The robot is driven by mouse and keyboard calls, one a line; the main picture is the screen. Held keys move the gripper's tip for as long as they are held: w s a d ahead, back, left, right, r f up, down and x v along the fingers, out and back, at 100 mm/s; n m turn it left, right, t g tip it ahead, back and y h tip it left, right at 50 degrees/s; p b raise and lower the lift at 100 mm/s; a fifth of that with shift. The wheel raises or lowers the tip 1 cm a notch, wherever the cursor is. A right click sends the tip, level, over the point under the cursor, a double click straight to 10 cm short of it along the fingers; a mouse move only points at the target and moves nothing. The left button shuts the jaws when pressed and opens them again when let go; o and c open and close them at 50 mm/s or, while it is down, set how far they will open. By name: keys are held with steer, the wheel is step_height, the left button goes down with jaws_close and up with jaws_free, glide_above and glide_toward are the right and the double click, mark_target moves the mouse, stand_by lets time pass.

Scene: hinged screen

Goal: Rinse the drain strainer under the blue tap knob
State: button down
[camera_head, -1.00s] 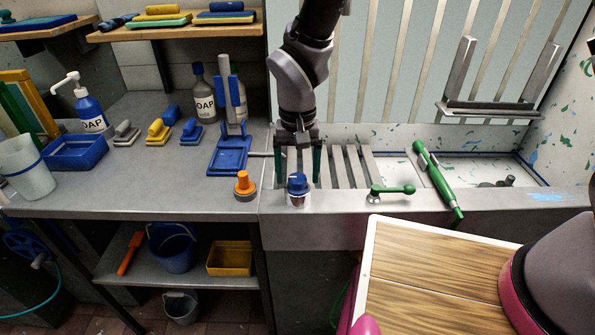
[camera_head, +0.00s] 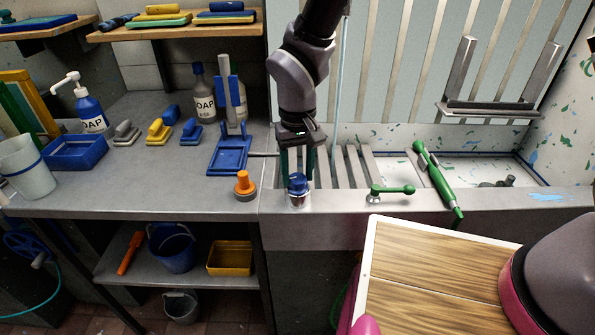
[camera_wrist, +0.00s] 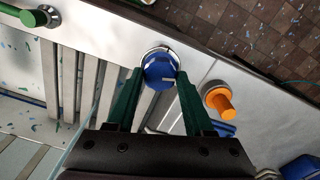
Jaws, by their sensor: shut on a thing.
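The blue tap knob (camera_head: 298,183) stands on a silver base on the front ledge of the sink. My gripper (camera_head: 298,178) has its green fingers shut on the blue knob from above. In the wrist view the knob (camera_wrist: 160,70) sits between the fingertips (camera_wrist: 160,78), with its blue top and a pale mark showing. A thin pale blue stream (camera_head: 340,85) falls behind my gripper into the slatted part of the sink. A small dark grey piece (camera_head: 497,183) lies in the right basin; I cannot tell for sure whether it is the drain strainer.
An orange knob (camera_head: 245,184) stands just left of the blue one. A green lever (camera_head: 392,190) is to the right on the ledge, and a green-handled tool (camera_head: 438,180) leans across the sink edge. A blue stand (camera_head: 230,153) is close on the left.

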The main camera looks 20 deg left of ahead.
steer(key=shift+c, duration=1.4)
jaws_free()
step_height(320, 180, up, 11)
steer(key=shift+f, duration=0.1)
steer(key=shift+c, duration=1.3)
